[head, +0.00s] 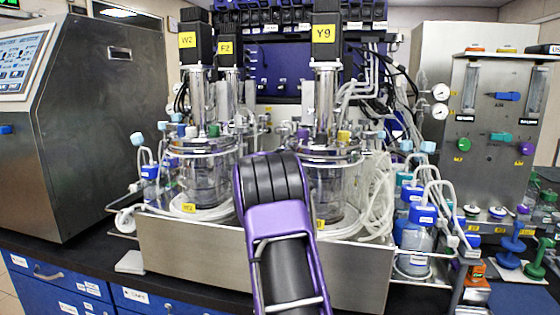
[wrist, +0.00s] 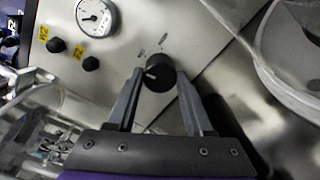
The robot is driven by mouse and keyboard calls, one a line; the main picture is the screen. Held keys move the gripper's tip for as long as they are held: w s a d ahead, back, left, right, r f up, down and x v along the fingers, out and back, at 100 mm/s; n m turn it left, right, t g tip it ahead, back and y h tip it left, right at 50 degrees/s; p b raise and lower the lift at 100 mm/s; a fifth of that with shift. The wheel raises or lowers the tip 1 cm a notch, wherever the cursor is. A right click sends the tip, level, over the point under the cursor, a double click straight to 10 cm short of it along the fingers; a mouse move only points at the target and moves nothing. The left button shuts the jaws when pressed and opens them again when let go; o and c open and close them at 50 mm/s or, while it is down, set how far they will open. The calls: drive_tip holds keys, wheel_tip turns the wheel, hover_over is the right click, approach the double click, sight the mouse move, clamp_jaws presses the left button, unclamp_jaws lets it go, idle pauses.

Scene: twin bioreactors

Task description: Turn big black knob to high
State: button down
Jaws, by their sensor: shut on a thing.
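In the head view my purple and black arm (head: 279,215) reaches forward in front of the vessels. My gripper and the big black knob are hidden there behind the arm.
In the wrist view, a round gauge (wrist: 96,17) and two smaller black knobs (wrist: 57,45) (wrist: 91,63) sit left of the big knob. In the head view, glass vessels (head: 206,180) flank my arm above a steel tray (head: 190,252).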

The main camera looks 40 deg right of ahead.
drive_tip(key=m, duration=0.6)
drive_tip(key=shift+m, duration=0.3)
idle(0.5)
drive_tip(key=c, duration=0.6)
unclamp_jaws()
